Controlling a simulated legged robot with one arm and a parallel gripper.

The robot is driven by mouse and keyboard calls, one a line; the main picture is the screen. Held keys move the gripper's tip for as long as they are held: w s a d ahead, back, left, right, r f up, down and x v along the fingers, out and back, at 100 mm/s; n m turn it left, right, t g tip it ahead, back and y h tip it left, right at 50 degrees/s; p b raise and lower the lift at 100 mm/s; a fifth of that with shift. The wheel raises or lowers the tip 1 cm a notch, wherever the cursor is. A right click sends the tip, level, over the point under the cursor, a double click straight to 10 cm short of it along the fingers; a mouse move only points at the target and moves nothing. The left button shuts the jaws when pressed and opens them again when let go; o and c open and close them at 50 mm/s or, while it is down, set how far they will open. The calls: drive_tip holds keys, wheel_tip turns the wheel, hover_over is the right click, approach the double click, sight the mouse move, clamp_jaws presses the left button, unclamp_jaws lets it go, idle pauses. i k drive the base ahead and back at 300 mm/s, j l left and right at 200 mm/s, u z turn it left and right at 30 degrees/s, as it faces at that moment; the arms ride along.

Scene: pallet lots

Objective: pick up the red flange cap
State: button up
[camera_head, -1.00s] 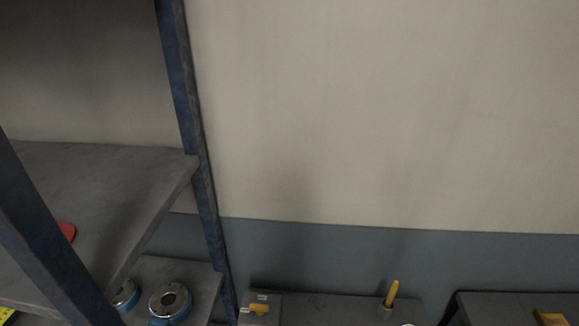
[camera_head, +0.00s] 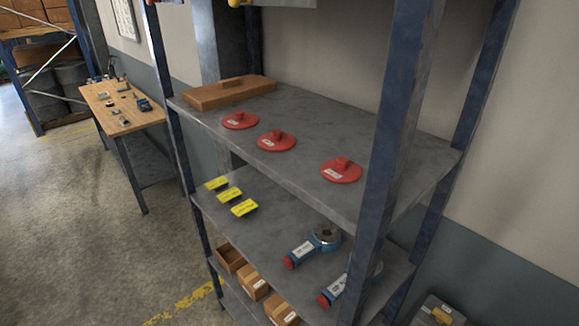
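Three red flange caps lie in a row on a grey shelf (camera_head: 300,105) of a blue-posted rack. The left cap (camera_head: 240,121) is near the wooden block, the middle cap (camera_head: 277,141) is beside it, and the right cap (camera_head: 341,171) is closest to the front right post. Each is a flat disc with a raised knob and a white label. Nothing touches them. My gripper is not in view.
A wooden block (camera_head: 230,93) lies at the shelf's left end. The blue front post (camera_head: 392,150) stands right of the caps. The shelf below holds yellow items (camera_head: 230,196) and blue valve-like parts (camera_head: 313,246). A wooden workbench (camera_head: 122,106) and open floor (camera_head: 75,215) are at left.

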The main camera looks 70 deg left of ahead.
sight(341, 170)
drive_tip(key=i+u, duration=0.1)
drive_tip(key=u, duration=2)
